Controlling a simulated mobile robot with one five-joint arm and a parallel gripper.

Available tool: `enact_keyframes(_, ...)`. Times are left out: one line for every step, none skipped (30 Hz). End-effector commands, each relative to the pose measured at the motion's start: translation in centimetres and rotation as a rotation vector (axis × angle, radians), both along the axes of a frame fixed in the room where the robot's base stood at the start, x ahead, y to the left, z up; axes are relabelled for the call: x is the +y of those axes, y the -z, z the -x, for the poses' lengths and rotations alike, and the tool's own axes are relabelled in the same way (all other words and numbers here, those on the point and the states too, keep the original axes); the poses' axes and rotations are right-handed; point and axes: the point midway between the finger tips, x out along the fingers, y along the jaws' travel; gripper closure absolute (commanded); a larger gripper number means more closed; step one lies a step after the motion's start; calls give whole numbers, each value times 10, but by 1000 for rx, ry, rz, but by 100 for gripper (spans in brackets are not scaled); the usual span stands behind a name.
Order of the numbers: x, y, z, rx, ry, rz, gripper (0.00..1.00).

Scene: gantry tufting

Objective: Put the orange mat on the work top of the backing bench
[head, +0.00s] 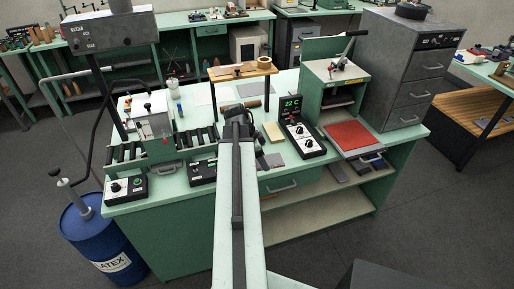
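The orange mat (352,135) is a flat red-orange rectangle at the right front of the green bench. It lies flat on a pale tray or shelf in front of a green cabinet; how that shelf joins the bench is hard to tell. The backing bench has a pale mint work top (222,94). My arm reaches forward from the bottom middle over the bench. My gripper (240,114) is dark, at the far end of the arm above the work top, well left of the mat. Its fingers are mostly hidden by the arm, so its opening does not show.
A black control box (301,140) stands between my gripper and the mat. A roller unit (155,130) and a small wooden stand (240,69) are on the bench. A grey drawer cabinet (410,75) stands at the right. A blue drum (98,240) is at the left.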

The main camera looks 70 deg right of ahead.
Motion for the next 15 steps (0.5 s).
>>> enact_keyframes(-4,9,17,-1,-3,1,77)
enact_keyframes(-6,13,27,-1,-8,0,77)
enact_keyframes(-9,17,42,-2,-18,-1,77)
enact_keyframes(-12,20,53,-2,-25,0,77)
enact_keyframes(-14,23,63,-2,-34,0,77)
enact_keyframes(-17,27,76,-3,-45,0,77)
enact_keyframes(-19,29,85,-2,-53,1,77)
enact_keyframes(-20,31,92,-2,-61,1,77)
enact_keyframes(-21,32,100,-1,-69,1,77)
enact_keyframes(-22,32,104,0,-73,2,77)
enact_keyframes(-23,32,106,0,-77,2,77)
enact_keyframes(-23,32,108,0,-79,3,77)
enact_keyframes(-24,31,107,1,-81,2,77)
enact_keyframes(-25,31,106,1,-81,2,77)
enact_keyframes(-28,31,101,1,-82,3,77)
